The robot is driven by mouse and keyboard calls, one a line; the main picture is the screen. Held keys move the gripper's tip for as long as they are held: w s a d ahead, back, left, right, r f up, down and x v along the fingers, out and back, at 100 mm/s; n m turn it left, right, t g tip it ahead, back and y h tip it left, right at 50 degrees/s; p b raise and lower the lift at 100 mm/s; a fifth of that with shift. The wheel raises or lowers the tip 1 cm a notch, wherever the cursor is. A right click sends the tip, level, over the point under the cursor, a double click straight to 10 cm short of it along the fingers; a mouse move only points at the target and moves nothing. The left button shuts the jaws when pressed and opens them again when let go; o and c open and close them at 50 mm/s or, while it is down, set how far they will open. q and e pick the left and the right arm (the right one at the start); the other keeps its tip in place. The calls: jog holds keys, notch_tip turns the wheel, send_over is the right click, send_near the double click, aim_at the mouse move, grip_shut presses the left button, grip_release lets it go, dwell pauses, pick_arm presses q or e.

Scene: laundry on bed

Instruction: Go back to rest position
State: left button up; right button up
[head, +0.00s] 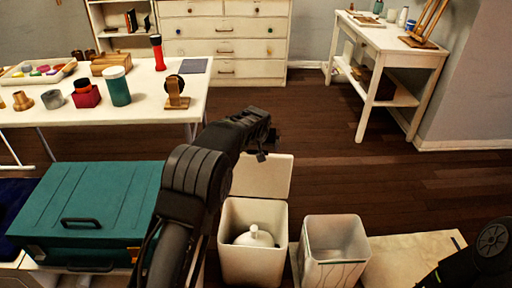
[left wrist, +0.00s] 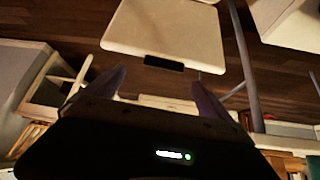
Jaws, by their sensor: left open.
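My left arm rises from the bottom of the head view, and its black gripper (head: 262,142) hangs in the air above the raised cream lid (head: 262,176) of a white bin (head: 252,262). In the left wrist view the two fingers of the left gripper (left wrist: 157,92) stand wide apart with nothing between them. A cream panel with a black strip (left wrist: 165,35) shows beyond the fingertips, apart from them. Part of my right arm shows at the bottom right corner of the head view. The right gripper is outside both views.
A white bottle (head: 256,238) is inside the lidded bin. An open white bin (head: 334,252) stands to its right. A teal case (head: 88,205) lies at the left, below a white table (head: 140,105) holding several items. A dresser (head: 225,45) and side table (head: 385,45) stand behind. The floor (head: 400,170) at right is clear.

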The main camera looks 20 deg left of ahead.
pick_arm(q)
jog(key=v, duration=0.2)
jog(key=shift+s+r, duration=0.2)
